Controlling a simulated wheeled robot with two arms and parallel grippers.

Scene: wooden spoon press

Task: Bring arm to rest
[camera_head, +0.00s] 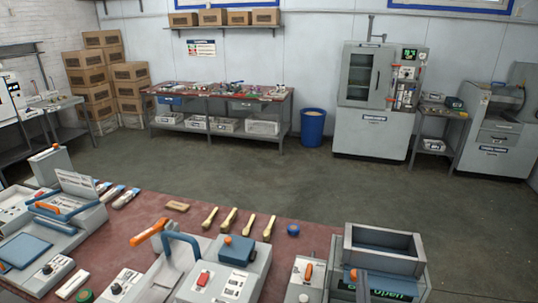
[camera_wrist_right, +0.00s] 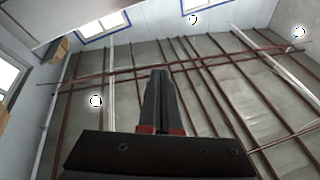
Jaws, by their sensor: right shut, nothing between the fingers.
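My right gripper (camera_wrist_right: 160,75) shows in the right wrist view. Its two dark fingers with red bases are closed together, with nothing between them. They point up toward the ceiling, away from the bench. I cannot make out the right gripper in the head view, and my left gripper is in neither view. Several wooden spoons (camera_head: 229,220) lie in a row on the red-brown bench top (camera_head: 150,207). A grey press (camera_head: 228,270) with a blue curved handle and an orange-tipped lever stands in front of them.
An open grey bin (camera_head: 385,240) stands at the bench's right end. A wooden block (camera_head: 177,206) and a blue round item (camera_head: 293,230) lie near the far edge. The floor (camera_head: 240,165) beyond is clear. The ceiling (camera_wrist_right: 210,80) has dark red beams.

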